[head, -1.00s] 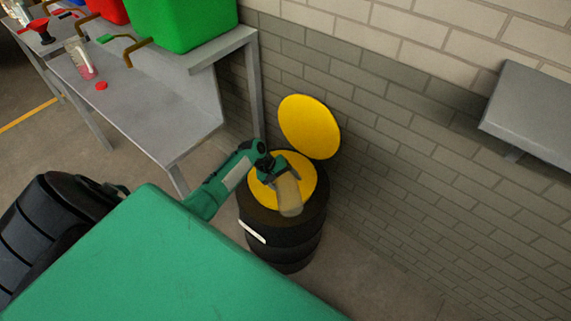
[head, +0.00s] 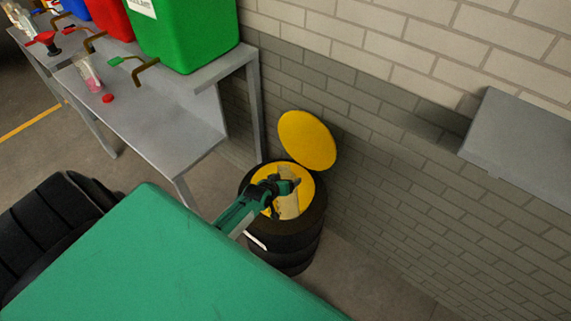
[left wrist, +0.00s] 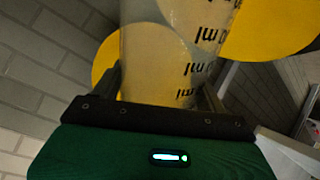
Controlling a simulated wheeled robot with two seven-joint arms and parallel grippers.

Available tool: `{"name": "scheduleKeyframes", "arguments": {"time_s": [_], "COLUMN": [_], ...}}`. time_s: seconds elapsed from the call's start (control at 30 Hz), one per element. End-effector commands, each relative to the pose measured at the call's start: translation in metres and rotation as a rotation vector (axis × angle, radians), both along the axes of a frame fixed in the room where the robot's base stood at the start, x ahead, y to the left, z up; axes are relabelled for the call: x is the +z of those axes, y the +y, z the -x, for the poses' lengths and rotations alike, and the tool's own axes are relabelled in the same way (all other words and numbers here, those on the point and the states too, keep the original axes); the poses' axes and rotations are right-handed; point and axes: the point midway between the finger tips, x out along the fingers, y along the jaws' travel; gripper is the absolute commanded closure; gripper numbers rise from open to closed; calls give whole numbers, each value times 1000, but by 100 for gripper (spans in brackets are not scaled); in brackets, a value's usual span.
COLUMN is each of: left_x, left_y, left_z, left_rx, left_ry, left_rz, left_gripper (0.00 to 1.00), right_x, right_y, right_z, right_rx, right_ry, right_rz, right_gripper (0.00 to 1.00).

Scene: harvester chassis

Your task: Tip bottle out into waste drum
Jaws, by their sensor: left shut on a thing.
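The waste drum (head: 283,257) is black with a yellow funnel-like top (head: 262,202). It stands on the floor by the brick wall, and its round yellow lid (head: 307,140) is swung up behind it. My left gripper (head: 286,187) is over the yellow top, shut on a pale translucent bottle (head: 289,208). In the left wrist view, the bottle (left wrist: 158,70) with black "ml" marks sits between the fingers of the left gripper (left wrist: 160,100). The bottle's mouth and any contents inside cannot be made out. My right gripper is not in view.
A grey metal bench (head: 150,125) at left holds a clear beaker (head: 90,75) with pink liquid, a red cap (head: 107,98) and a red funnel (head: 45,40). A green container (head: 185,35) stands on its upper shelf. A grey wall shelf (head: 520,140) juts out at right.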

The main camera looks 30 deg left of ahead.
Motion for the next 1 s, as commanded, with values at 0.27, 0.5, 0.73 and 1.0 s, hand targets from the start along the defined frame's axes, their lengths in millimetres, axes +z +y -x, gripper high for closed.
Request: {"name": "scheduleKeyframes", "arguments": {"time_s": [0.27,0.5,0.73,1.0], "left_x": [5,3,1,2], "left_y": [8,14,18,22], "left_z": [-9,-14,-19,-24], "left_rx": [3,1,1,2], "left_ry": [-235,-332,-418,-503], "left_rz": [-213,-303,-382,-458], "left_gripper": [58,58,58,58], "right_x": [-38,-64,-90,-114], "right_y": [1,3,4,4], "right_z": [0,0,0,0], "right_rx": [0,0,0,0], "right_ry": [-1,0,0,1], "right_rz": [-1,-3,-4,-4], "right_gripper": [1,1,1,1]}}
